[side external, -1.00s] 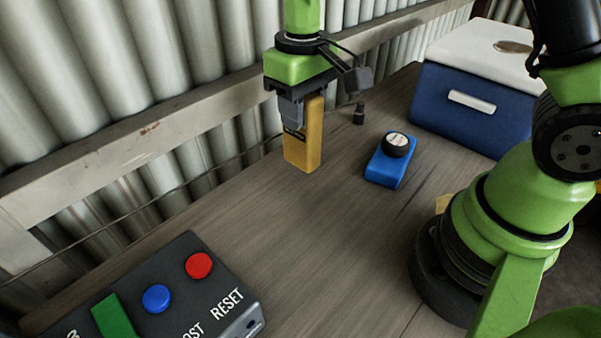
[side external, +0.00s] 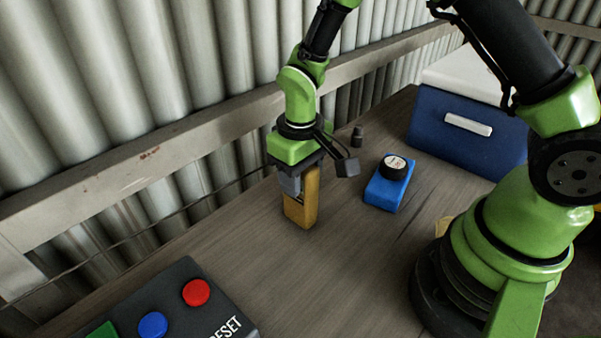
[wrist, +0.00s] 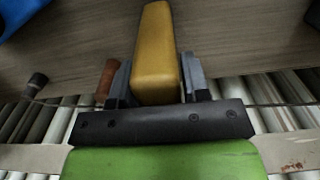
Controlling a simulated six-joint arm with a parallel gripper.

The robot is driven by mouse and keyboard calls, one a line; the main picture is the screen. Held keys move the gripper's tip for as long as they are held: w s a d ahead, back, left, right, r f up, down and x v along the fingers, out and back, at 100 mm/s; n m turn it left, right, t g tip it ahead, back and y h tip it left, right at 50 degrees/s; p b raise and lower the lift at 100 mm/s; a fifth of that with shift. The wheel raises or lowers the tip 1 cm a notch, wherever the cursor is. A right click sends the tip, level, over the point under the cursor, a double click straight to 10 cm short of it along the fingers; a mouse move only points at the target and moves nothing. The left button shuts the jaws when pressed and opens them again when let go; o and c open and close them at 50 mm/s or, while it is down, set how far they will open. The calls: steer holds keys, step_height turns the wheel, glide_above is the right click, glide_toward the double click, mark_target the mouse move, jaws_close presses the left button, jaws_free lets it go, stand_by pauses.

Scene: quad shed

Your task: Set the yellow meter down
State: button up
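The yellow meter (side external: 302,205) is upright below my gripper (side external: 296,190), its lower end at or just above the wooden bench; I cannot tell whether it touches. In the wrist view the yellow meter (wrist: 156,50) sits between the two grey fingers of my gripper (wrist: 157,80), which appear closed against its sides. Part of its near side is hidden by a finger in the side view.
A blue device with a black dial (side external: 388,188) lies to the right. A small black object (side external: 357,136) stands behind. A blue cooler (side external: 465,130) is at the back right; a button panel (side external: 180,300) is front left. Bare bench (side external: 290,270) lies between.

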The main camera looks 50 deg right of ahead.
steer(key=shift+o, duration=1.3)
step_height(320, 180, up, 12)
steer(key=shift+r, duration=0.25)
steer(key=s+d+r+m+t+y, duration=0.1)
steer(key=s+r+m+t, duration=0.1)
steer(key=s+r, duration=0.3)
steer(key=s+d+r+m+t+y, duration=0.1)
steer(key=s+r+t, duration=0.4)
steer(key=s, duration=0.5)
steer(key=shift+s+d+r+m, duration=0.2)
steer(key=shift+s+m, duration=0.15)
steer(key=shift+m, duration=0.15)
